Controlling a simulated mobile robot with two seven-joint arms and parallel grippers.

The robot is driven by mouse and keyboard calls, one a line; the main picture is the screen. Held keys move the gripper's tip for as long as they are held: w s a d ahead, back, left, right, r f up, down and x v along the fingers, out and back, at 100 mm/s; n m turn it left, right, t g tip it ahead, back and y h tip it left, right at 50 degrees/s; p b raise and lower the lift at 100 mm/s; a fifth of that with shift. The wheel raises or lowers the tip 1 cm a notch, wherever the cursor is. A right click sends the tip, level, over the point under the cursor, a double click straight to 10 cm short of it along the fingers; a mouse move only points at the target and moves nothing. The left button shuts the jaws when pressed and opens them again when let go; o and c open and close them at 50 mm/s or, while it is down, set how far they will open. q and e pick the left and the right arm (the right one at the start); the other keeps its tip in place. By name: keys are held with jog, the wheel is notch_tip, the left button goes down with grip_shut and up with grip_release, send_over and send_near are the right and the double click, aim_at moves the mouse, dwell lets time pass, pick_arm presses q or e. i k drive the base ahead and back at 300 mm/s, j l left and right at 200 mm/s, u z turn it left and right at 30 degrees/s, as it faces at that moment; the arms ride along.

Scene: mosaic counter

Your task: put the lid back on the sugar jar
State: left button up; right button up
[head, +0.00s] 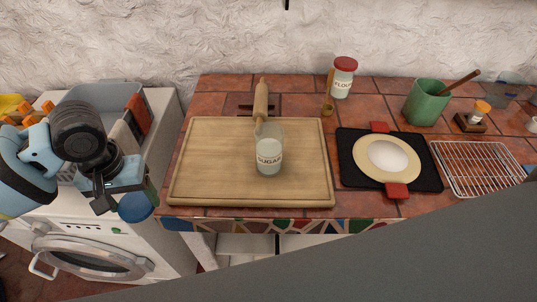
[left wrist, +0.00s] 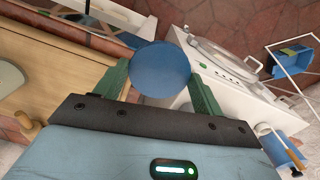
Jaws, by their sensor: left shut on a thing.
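The sugar jar (head: 268,160) is clear glass with a "SUGAR" label and pale contents. It stands upright and without a lid on the wooden board (head: 205,185). A round blue lid (head: 136,208) is held by my left gripper (head: 142,192), left of the board and in front of the washing machine. In the left wrist view the lid (left wrist: 160,70) sits between the green fingers of the left gripper (left wrist: 160,88), which is shut on it. The lid is apart from the jar. My right gripper is not in view.
A rolling pin (head: 261,103) lies at the board's back edge. A red-lidded flour jar (head: 342,82) stands behind, right of the board. A black mat (head: 425,175) with a plate, a green pot (head: 425,105) and a wire rack (head: 478,168) are further right. The board's left half is bare.

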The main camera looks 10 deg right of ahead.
aim_at(268, 136)
jog(key=k+j+z, duration=0.2)
jog(key=j+z, duration=0.15)
jog(key=k+j+z, duration=0.2)
jog(key=j+z, duration=0.2)
jog(key=k+j+z, duration=0.35)
jog(key=i+j, duration=0.05)
